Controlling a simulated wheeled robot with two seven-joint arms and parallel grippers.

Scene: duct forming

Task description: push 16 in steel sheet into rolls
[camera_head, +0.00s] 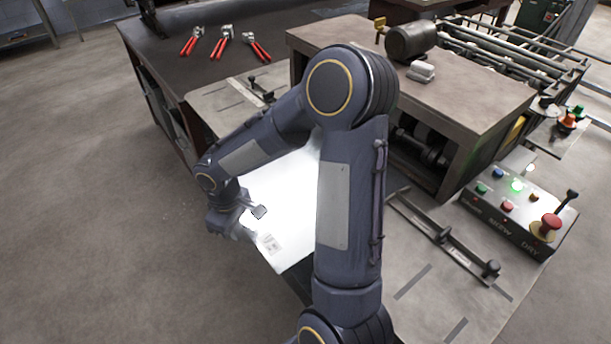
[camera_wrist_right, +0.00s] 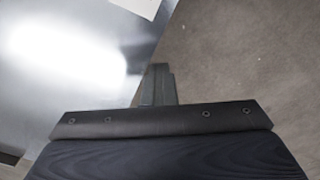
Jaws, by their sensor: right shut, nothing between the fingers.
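The shiny steel sheet (camera_head: 283,190) lies flat on the feed table in front of the roll machine, with a small printed label near its near corner. My right arm hides its right part. My right gripper (camera_head: 258,212) is shut and empty at the sheet's left edge. In the right wrist view, the shut fingers (camera_wrist_right: 158,84) lie along the edge of the sheet (camera_wrist_right: 65,75); whether they touch it I cannot tell. The dark rolls (camera_head: 425,148) show partly inside the machine's housing (camera_head: 470,105). My left gripper is not in view.
A control box (camera_head: 515,210) with lit buttons and a red knob stands at the right. A guide bar (camera_head: 440,238) lies on the table (camera_head: 420,300). Red-handled snips (camera_head: 226,40) lie on the dark bench behind. The floor at left is clear.

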